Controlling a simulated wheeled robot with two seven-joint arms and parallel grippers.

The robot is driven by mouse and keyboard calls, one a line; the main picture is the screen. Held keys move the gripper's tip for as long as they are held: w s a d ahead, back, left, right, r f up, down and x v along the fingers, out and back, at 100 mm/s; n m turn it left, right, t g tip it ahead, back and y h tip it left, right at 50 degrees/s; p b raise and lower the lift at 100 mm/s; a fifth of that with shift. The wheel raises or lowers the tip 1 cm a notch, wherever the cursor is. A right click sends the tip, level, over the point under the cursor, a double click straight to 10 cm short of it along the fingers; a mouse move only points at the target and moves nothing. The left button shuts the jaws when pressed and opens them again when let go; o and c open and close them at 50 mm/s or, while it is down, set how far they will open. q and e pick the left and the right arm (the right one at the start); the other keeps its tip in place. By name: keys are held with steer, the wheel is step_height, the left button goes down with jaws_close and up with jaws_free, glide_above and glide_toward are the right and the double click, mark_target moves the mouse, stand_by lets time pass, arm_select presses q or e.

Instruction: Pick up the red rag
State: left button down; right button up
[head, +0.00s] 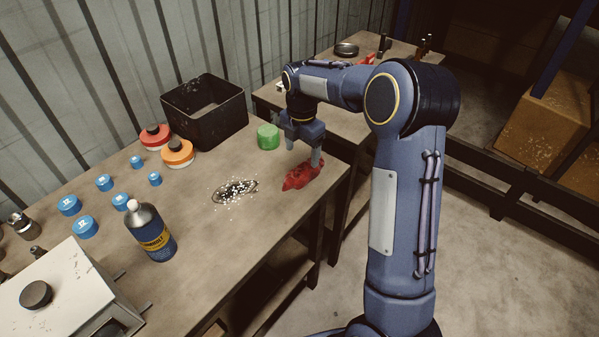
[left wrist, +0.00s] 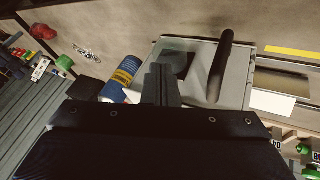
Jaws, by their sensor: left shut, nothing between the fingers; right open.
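The red rag (head: 301,177) lies crumpled near the right edge of the workbench. My right gripper (head: 303,153) points down over it, fingers apart; one fingertip overlaps the rag's upper edge, and I cannot tell if it touches. The rag also shows in the left wrist view (left wrist: 43,32), at the upper left. My left gripper (left wrist: 160,84) is shut and empty in the left wrist view, beside a blue bottle and a grey-white machine; it is out of the head view.
A green container (head: 268,136) and a black bin (head: 205,110) stand behind the rag. White specks surround a dark patch (head: 235,191) to its left. A blue bottle (head: 150,232), several blue caps and a white machine (head: 62,292) stand further left. Bare bench (head: 215,245) lies in front.

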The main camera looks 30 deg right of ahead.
mark_target(305, 164)
steer(key=f, duration=0.2)
steer(key=f+p, duration=0.1)
steer(key=f, duration=0.3)
steer(key=shift+s+d, duration=0.25)
steer(key=shift+d, duration=0.1)
steer(key=c, duration=1)
